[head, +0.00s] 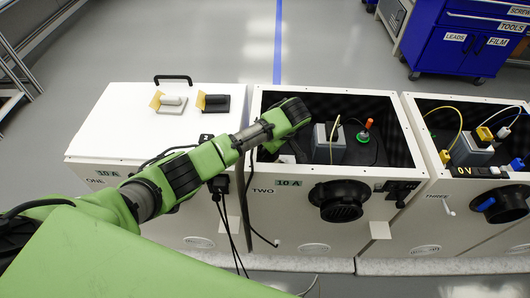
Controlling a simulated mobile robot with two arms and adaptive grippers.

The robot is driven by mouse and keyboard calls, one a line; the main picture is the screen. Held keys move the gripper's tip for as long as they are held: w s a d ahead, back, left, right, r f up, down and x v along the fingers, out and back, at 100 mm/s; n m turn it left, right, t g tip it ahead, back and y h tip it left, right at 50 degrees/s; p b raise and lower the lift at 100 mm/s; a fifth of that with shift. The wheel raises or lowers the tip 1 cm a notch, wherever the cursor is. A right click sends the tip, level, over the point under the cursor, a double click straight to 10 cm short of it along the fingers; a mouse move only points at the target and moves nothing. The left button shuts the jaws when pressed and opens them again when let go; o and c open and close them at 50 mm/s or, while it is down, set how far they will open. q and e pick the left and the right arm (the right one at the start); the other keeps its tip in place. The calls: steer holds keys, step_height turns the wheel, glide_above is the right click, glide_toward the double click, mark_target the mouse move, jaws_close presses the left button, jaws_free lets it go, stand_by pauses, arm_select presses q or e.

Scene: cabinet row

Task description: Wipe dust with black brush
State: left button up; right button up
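The black brush (216,103) lies on the white top of cabinet ONE (110,140), its yellow bristles at its left end. My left arm comes in from the left, passes over the front of cabinet ONE and ends over the open top of cabinet TWO (385,172). My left gripper (291,148) is at the arm's end, over the dark inside of cabinet TWO and well to the right of the brush; its fingers are too dark and covered to make out. My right gripper is not in view. I cannot make out any dust.
A white brush (171,104) lies just left of the black one, in front of a black handle (173,79). Inside cabinet TWO are a grey block (329,144) and an orange-topped part (368,125). Cabinet THREE (440,205) stands at right. A blue tool cart (460,45) stands behind.

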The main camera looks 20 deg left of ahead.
arm_select(q)
steer(key=shift+s+d+f, duration=0.1)
steer(key=shift+s+f, duration=0.1)
steer(key=shift+f, duration=0.25)
steer(key=shift+s+d+f, duration=0.1)
steer(key=shift+s+f, duration=0.1)
steer(key=shift+f, duration=0.2)
steer(key=shift+w+r, duration=0.15)
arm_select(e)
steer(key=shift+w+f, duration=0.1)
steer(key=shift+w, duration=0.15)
arm_select(q)
steer(key=shift+a, duration=0.1)
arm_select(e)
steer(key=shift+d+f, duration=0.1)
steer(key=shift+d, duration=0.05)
arm_select(q)
steer(key=shift+f, duration=0.4)
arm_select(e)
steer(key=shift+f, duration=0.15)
arm_select(q)
steer(key=shift+f+b, duration=0.4)
steer(key=shift+f, duration=0.15)
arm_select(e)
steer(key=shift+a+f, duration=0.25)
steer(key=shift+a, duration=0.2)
